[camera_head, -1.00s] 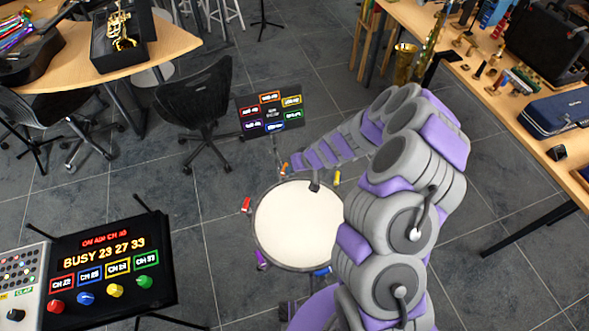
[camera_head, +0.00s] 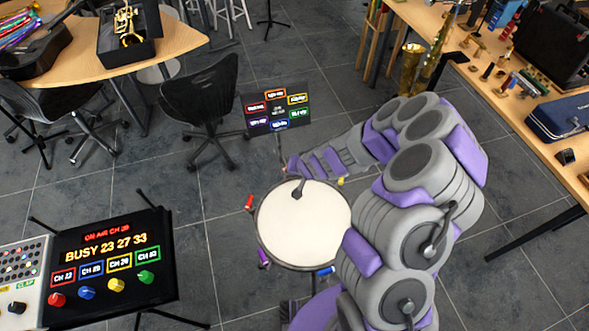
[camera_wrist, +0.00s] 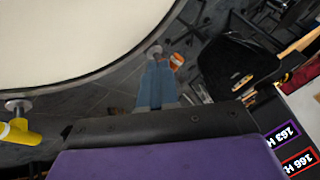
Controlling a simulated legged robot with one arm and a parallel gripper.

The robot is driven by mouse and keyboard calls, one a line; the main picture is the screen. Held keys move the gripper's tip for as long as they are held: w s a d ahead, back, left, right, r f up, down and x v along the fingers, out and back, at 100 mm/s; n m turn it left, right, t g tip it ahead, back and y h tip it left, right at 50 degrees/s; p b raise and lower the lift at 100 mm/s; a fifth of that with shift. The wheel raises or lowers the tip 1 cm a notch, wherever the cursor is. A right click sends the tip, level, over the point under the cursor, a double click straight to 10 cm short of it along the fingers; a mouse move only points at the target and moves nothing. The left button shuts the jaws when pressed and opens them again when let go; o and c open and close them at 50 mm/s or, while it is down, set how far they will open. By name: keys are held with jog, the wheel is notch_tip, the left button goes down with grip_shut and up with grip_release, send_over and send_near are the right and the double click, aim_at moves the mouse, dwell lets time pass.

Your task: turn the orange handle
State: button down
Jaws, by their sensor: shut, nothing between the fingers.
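The orange handle (camera_wrist: 177,60) shows in the wrist view at the drum's rim, just beyond and right of my gripper's fingertips (camera_wrist: 156,66). Its metal stem shows right at the tips; I cannot tell if they touch. My gripper is shut and empty. The drum (camera_head: 302,230) has a white head. In the head view my arm reaches over its far edge, the gripper end (camera_head: 292,165) is partly hidden by the arm, and the orange handle is hidden.
Other handles ring the drum: red (camera_head: 249,202), purple (camera_head: 263,258), blue (camera_head: 326,270) and yellow (camera_head: 341,181). A screen (camera_head: 277,110) on a stand is behind the drum, with a black chair (camera_head: 200,95) to its left. A control panel (camera_head: 110,262) stands front left.

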jog(key=shift+w, duration=0.15)
dwell(0.6)
jog(key=shift+w+d+r, duration=0.2)
jog(key=shift+w+d, duration=0.1)
jog(key=shift+w, duration=0.2)
jog(key=shift+s, duration=0.1)
